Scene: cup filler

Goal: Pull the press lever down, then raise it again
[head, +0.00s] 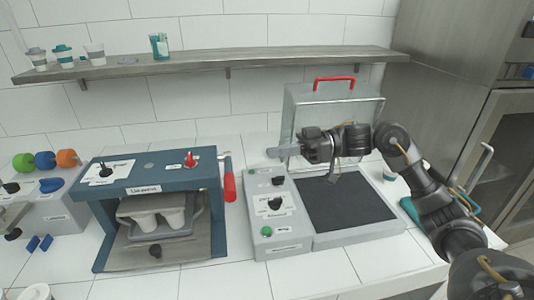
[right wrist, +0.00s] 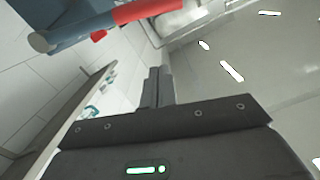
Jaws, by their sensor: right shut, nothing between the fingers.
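The press (head: 150,170) is a blue box-like machine left of centre in the head view. Its lever has a red grip (head: 229,187) on the machine's right side, with the grip at the lower, nearer end. Part of the red grip (right wrist: 150,12) shows at the top of the right wrist view. My right gripper (head: 272,153) is shut and empty, pointing left. It is above and to the right of the lever, apart from it. The fingers (right wrist: 160,72) are together in the wrist view. My left gripper is not in view.
A grill-like unit with a dark plate (head: 345,203) and raised clear lid (head: 300,105) stands right of a control box (head: 275,215). Cups stand in a holder (head: 160,212) inside the press. A wall shelf (head: 200,66) holds several cups. White counter (head: 325,272) is clear in front.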

